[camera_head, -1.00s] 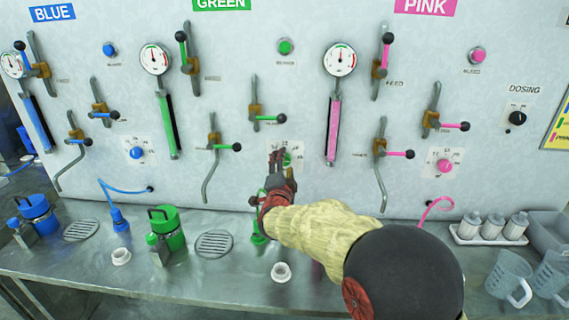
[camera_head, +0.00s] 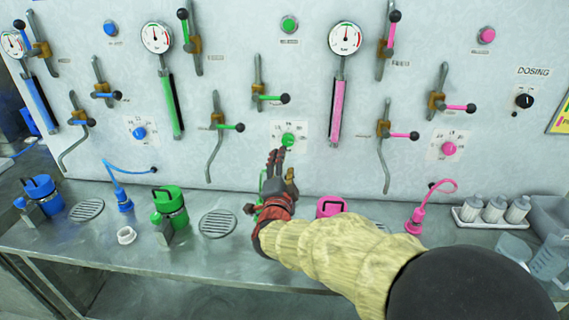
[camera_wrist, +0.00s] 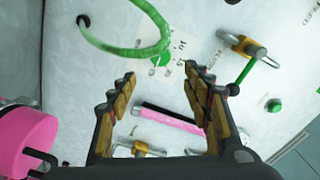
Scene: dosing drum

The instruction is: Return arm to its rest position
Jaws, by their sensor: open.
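My gripper (camera_head: 283,168) is in front of the green section of the panel, just below the green dosing knob (camera_head: 288,140) in the head view. In the wrist view my gripper (camera_wrist: 160,88) has its two fingers spread apart with nothing between them. The green knob also shows in the wrist view (camera_wrist: 160,59), beyond the fingertips and apart from them. A curved green hose (camera_wrist: 135,50) crosses above the fingers there. My forearm reaches in from the lower right of the head view and hides part of the counter.
Levers and gauges stick out of the panel. On the steel counter stand a green canister (camera_head: 170,203), a blue canister (camera_head: 42,192), a pink canister (camera_head: 331,207), a pink nozzle with hose (camera_head: 415,221) and a tray of white bottles (camera_head: 468,218). Clear jugs stand at right.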

